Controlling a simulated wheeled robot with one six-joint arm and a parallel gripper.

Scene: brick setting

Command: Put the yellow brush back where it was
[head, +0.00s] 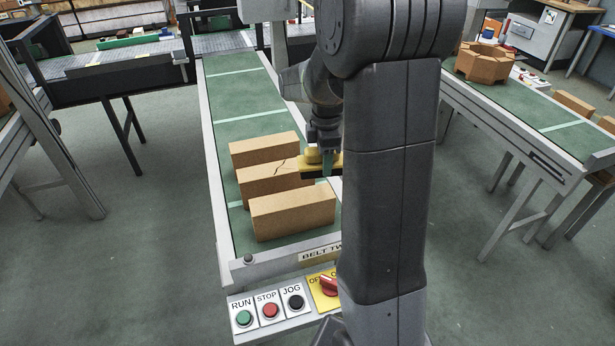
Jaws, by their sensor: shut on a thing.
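The yellow brush (309,157) is at the right ends of the bricks on the middle green belt, partly hidden by my arm. My gripper (322,150) is shut on it from above. The brush is close to the right end of the cracked middle brick (265,182); I cannot tell whether they touch. My arm hides the brush's right part.
A back brick (262,148) and a front brick (292,214) lie beside the cracked one on the green belt (240,100). The belt beyond them is clear. A button panel (270,308) is at the near end. A brick ring (484,62) stands on the right belt.

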